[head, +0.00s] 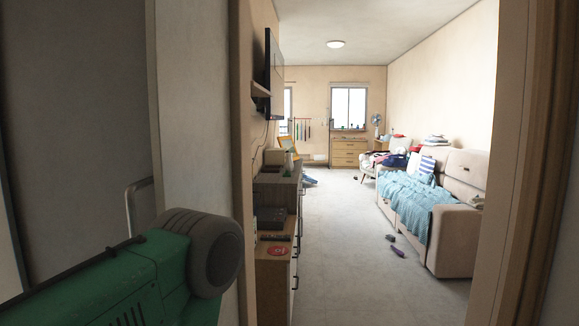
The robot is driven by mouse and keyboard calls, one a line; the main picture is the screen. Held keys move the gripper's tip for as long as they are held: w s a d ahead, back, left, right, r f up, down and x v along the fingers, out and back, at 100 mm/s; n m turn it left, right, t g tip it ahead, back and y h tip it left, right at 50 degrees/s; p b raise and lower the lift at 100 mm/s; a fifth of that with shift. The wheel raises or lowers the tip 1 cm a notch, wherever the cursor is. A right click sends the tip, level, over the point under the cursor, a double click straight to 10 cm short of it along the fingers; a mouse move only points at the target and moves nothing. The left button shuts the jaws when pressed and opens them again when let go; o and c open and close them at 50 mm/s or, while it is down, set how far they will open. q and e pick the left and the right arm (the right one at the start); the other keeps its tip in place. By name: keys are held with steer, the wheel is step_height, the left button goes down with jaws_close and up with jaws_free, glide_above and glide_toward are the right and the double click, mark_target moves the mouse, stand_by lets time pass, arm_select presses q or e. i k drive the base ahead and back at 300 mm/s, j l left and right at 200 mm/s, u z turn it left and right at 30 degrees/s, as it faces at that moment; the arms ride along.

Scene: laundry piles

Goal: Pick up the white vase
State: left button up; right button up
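I cannot make out a white vase in the head view. Small objects stand on the low cabinet (274,278) and the sideboard behind it along the left wall, but they are too small or too much overlapped to tell apart. More tiny items sit on the far window sill and on the wooden drawer chest (349,153). Neither of my grippers shows in this view.
A doorway frames the room, with its right jamb (518,170) close by. A beige sofa (458,238) with a blue throw (408,197) stands right. A purple item (397,251) lies on the floor near it. The pale floor (345,240) between sofa and cabinets is mostly clear.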

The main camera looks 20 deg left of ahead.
mark_target(288, 165)
steer(key=i+l+u, duration=0.15)
steer(key=i, duration=0.35)
steer(key=i+l+u, duration=0.1)
steer(key=i, duration=0.4)
steer(key=i+l+u, duration=0.15)
steer(key=i, duration=0.3)
steer(key=i+l+u, duration=0.1)
steer(key=i+l, duration=0.2)
steer(key=i, duration=0.2)
steer(key=i+l+u, duration=0.3)
steer(key=i+l, duration=0.2)
steer(key=i, duration=0.75)
steer(key=i+l+u, duration=0.3)
steer(key=i+l, duration=0.45)
steer(key=i, duration=0.4)
steer(key=i+l+u, duration=0.3)
steer(key=i+l, duration=0.7)
steer(key=i, duration=0.1)
